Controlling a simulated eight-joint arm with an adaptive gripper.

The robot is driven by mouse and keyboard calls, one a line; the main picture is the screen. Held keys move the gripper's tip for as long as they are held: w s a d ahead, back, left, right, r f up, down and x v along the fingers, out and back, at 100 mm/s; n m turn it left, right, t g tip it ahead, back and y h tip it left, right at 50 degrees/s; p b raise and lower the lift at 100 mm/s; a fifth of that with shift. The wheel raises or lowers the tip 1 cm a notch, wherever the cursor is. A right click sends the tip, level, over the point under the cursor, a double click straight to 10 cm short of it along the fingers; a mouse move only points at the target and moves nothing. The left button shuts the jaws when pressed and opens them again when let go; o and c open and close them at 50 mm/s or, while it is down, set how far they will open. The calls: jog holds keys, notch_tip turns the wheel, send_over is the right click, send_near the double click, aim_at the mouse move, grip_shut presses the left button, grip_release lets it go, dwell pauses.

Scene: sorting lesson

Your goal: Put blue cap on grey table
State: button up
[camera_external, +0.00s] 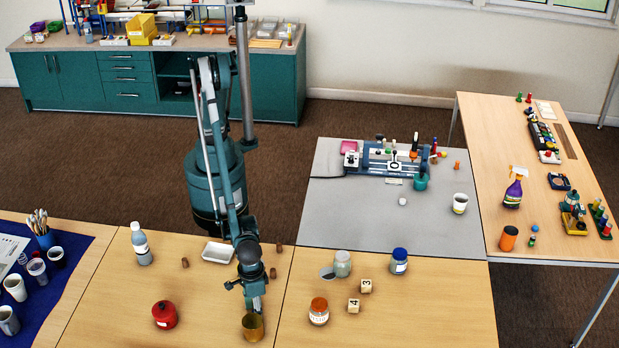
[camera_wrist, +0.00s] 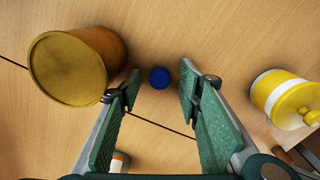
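The blue cap (camera_wrist: 160,77) is small and round. In the wrist view it lies on the wooden table beyond my fingertips, in the gap between them. I cannot make it out in the external view. My gripper (camera_external: 254,303) is open and empty, pointing down over the wooden tables by a gold can. Both green finger pads show in the wrist view, one on each side of the cap. The grey table (camera_external: 345,222) stands behind the wooden tables, right of my arm.
The gold can (camera_external: 252,328) is close to my left finger in the wrist view (camera_wrist: 70,68); a yellow-and-white jar (camera_wrist: 288,98) is at right. A red pot (camera_external: 164,315), orange-lidded jar (camera_external: 319,312) and blue-lidded jar (camera_external: 399,262) stand nearby. The grey table's front left is clear.

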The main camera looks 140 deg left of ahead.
jog(key=c, duration=0.7)
jog(key=shift+r, duration=0.1)
jog(key=shift+r+p, duration=1.1)
jog(key=shift+r, duration=3.8)
jog(key=a+m, duration=0.4)
jog(key=a, duration=0.5)
jog(key=w+a+f+m, duration=0.1)
jog(key=a+m, duration=0.4)
jog(key=a, duration=0.5)
jog(key=a+m, duration=0.5)
jog(key=a, duration=0.5)
jog(key=shift+w+f, duration=0.2)
jog(key=shift+w, duration=0.2)
